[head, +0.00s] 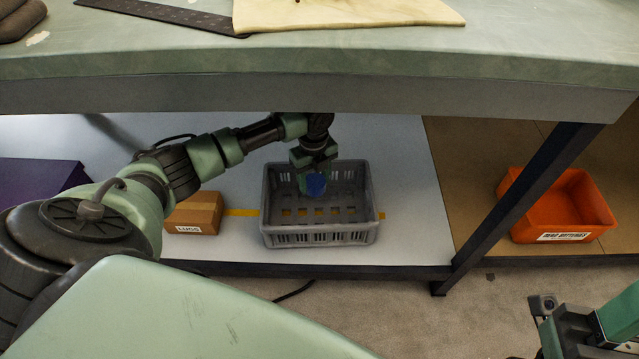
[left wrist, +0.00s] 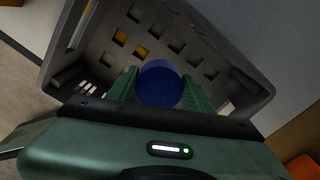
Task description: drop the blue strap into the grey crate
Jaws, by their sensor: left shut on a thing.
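The blue strap (head: 316,184) is a small rolled blue piece held between the fingers of my left gripper (head: 313,180). My left gripper is shut on it, above the grey crate (head: 320,238) and inside its outline in the head view. The crate stands on the lower shelf under the bench and looks empty. In the left wrist view the strap (left wrist: 160,84) shows as a round blue end between the green fingers (left wrist: 160,92), with the crate's slotted floor (left wrist: 178,45) beyond it. My right gripper (head: 560,325) is partly in view at the lower right; its fingertips are not clear.
A cardboard box (head: 195,213) labelled LUGS stands left of the crate. An orange bin (head: 560,208) stands to the right, past a dark bench leg (head: 520,205). The bench top's front edge (head: 330,95) overhangs the shelf above my left arm. A purple box (head: 40,180) is at the far left.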

